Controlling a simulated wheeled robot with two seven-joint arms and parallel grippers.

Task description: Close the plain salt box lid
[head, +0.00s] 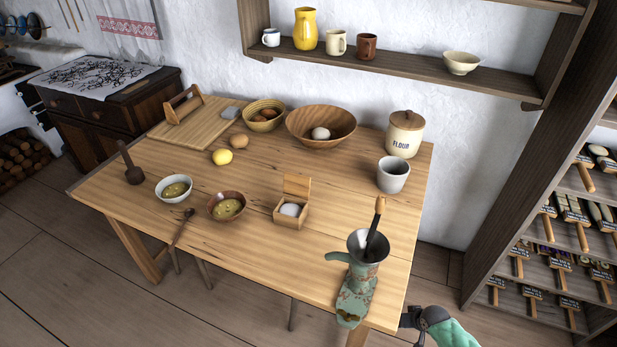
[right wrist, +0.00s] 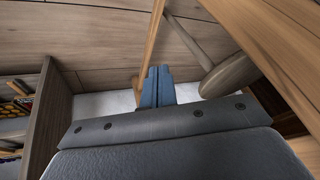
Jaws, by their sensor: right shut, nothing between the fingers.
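The plain salt box (head: 290,214) is a small wooden box on the table, holding white salt. Its lid (head: 297,186) stands up at the back edge, open. My right gripper (head: 408,318) is at the bottom right of the head view, off the table's right front corner and well away from the box. In the right wrist view its fingers (right wrist: 157,86) are together with nothing between them. The box does not show in the right wrist view. My left gripper is not in view.
A green grinder (head: 356,285) with a brush in its hopper stands at the table's right front, between my right gripper and the box. A grey cup (head: 393,175) and flour jar (head: 404,134) stand behind. A brown bowl (head: 227,206) sits left of the box.

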